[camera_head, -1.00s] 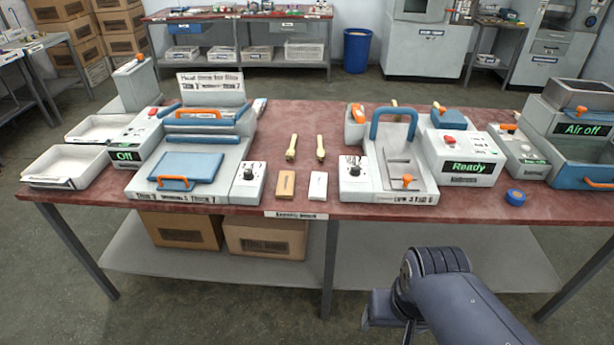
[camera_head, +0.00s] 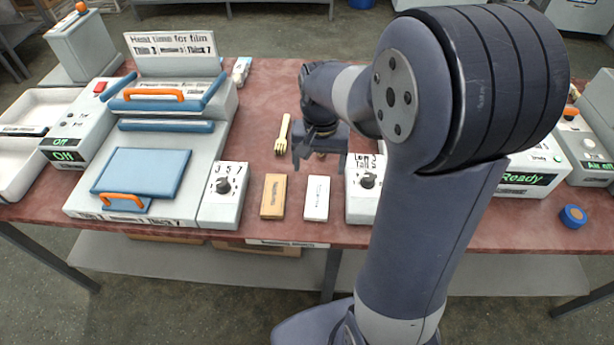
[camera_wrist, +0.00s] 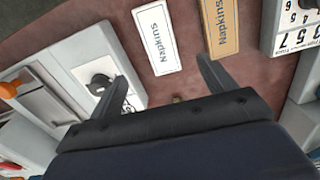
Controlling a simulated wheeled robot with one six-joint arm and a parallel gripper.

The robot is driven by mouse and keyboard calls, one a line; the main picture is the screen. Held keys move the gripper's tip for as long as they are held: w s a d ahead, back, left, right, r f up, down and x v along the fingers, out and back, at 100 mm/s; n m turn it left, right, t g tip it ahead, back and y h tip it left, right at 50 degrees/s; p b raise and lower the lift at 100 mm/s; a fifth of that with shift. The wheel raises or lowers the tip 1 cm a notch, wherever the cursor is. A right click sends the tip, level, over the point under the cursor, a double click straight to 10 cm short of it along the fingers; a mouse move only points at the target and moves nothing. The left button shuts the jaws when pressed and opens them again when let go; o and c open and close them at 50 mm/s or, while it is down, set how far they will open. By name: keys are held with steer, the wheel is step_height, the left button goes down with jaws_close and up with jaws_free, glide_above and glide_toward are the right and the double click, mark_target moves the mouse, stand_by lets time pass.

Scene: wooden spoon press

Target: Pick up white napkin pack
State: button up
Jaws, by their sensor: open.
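The white napkin pack (camera_head: 316,198) lies flat near the table's front edge, just right of a brown napkin pack (camera_head: 273,196). In the wrist view the white napkin pack (camera_wrist: 157,40) shows its "Napkins" label ahead of the fingers, roughly between their lines. My gripper (camera_head: 320,162) is open and empty, above the table a little behind the white pack. In the wrist view my gripper (camera_wrist: 165,72) has its fingers spread apart, with nothing between them. The brown pack (camera_wrist: 221,25) shows beyond the right finger.
A yellow fork (camera_head: 283,135) lies behind the brown pack. Dial boxes stand close on the left (camera_head: 223,195) and right (camera_head: 364,190) of the packs. A press with a blue plate (camera_head: 145,172) stands at left. A blue roll (camera_head: 573,217) lies at right.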

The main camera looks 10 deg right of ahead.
mark_target(318, 196)
step_height(318, 196, down, 11)
steer(key=shift+r, duration=0.1)
stand_by(0.5)
steer(key=c, duration=1.1)
